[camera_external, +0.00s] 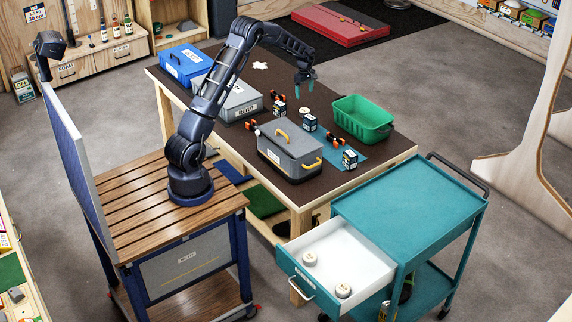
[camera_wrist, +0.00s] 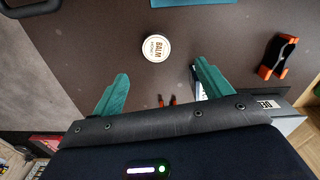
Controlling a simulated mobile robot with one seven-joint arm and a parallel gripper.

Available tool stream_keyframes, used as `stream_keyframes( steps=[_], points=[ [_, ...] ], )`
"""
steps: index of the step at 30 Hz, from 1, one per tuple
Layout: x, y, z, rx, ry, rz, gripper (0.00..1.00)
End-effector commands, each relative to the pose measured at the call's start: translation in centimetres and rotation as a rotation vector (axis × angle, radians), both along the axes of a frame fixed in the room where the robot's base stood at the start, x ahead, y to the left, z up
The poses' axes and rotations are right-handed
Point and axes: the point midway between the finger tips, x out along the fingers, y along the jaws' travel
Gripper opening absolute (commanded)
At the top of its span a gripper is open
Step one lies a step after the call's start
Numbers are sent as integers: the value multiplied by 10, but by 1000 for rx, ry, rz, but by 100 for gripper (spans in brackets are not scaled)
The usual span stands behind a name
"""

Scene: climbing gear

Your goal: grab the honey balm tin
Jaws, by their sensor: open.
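A small round white tin (camera_wrist: 156,47) marked BALM lies on the dark table top in the wrist view. The smaller word under BALM is too small to read surely. In the external view, a pale round tin (camera_external: 304,111) lies on the table below my gripper (camera_external: 304,88). My gripper is open and empty, above the table, with its teal fingers apart. In the wrist view the tin lies beyond the fingertips (camera_wrist: 161,75), between their lines and apart from both. Two more round tins (camera_external: 310,258) (camera_external: 343,290) sit in the open drawer, their labels unreadable.
A green bin (camera_external: 363,120) stands right of the table tin, and a grey toolbox (camera_external: 290,151) with yellow handles stands in front. Small boxes (camera_external: 310,123) and black-orange pieces (camera_wrist: 278,57) lie close by. The teal cart (camera_external: 408,205) has its drawer (camera_external: 335,252) open.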

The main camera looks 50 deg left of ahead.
Motion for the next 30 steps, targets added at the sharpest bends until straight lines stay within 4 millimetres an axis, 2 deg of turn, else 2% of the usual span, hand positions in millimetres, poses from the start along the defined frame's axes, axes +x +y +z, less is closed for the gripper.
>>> stream_keyframes(
  steps=[3,11,18,26,30],
  points=[
    [6,6,-16,-1,8,33,78],
    [7,8,-35,-1,12,46,78],
    [7,8,-69,-1,12,45,78],
    [8,8,-85,-1,11,44,78],
    [8,9,-103,-2,13,45,78]
  ],
)
